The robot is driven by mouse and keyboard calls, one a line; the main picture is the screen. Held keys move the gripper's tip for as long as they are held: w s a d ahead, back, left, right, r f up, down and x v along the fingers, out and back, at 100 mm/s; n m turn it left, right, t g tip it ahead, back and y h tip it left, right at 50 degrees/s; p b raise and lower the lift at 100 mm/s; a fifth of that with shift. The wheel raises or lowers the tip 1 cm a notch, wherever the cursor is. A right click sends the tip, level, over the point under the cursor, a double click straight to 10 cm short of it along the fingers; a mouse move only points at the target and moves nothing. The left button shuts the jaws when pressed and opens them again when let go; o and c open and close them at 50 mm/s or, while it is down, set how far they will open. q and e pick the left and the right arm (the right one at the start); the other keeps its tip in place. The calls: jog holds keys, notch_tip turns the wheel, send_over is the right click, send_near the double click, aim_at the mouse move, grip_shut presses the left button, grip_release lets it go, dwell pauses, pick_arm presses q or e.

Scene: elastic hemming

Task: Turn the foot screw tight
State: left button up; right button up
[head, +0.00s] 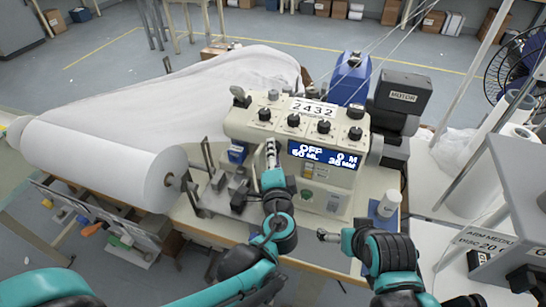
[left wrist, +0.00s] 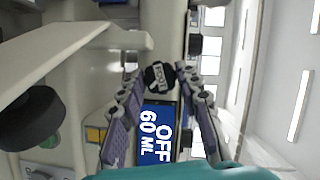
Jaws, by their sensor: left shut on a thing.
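The foot screw (left wrist: 160,75) is a black knob with white lettering that seems to read "FOOT". In the left wrist view it sits between the two fingertips of my left gripper (left wrist: 158,88), which is shut on it. In the head view my left gripper (head: 271,148) reaches up to the machine's front, just left of the blue display, and hides the screw there. The cream sewing machine (head: 240,122) stands on the table. My right gripper (head: 324,236) is low in front of the machine, apart from it; its finger opening is unclear.
The blue display (head: 322,155) reads OFF and 60 ML. Several black dials (head: 323,126) line the machine's top. A white fabric roll (head: 150,178) lies left, a black motor (head: 402,95) stands behind right, and a white bottle (head: 387,204) stands right.

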pick_arm(q)
jog(key=shift+f+m+t+b, duration=0.15)
jog(key=shift+m+t+b, duration=0.45)
jog(key=shift+m+b, duration=0.65)
jog(key=shift+m, duration=0.45)
jog(key=o, duration=1.1)
jog(key=shift+o, duration=0.2)
jog(key=s, duration=1.2)
jog(key=shift+d+f, duration=0.15)
jog(key=shift+d, duration=0.3)
